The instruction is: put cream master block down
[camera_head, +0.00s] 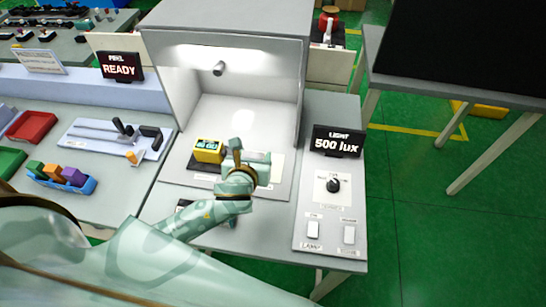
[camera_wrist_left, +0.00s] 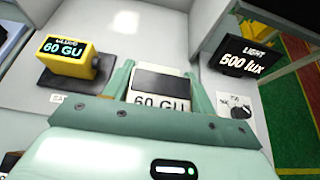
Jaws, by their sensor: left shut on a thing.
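My left gripper (camera_head: 254,162) reaches into the front of the light booth, just right of the yellow meter. In the left wrist view my left gripper (camera_wrist_left: 163,84) is shut on the cream master block (camera_wrist_left: 160,102), with one finger on each side. The block has a dark panel and a cream strip printed "60 GU". In the head view the gripper hides most of the block. I cannot tell whether the block touches the surface below. My right gripper is not in view.
The yellow meter (camera_head: 208,151) reads "60 GU" and sits on a dark base, left of the gripper. The booth (camera_head: 228,45) has side walls and a roof. A "500 lux" display (camera_head: 338,141) and a knob panel (camera_head: 322,205) stand right. A blue tray (camera_head: 60,181) holds coloured blocks left.

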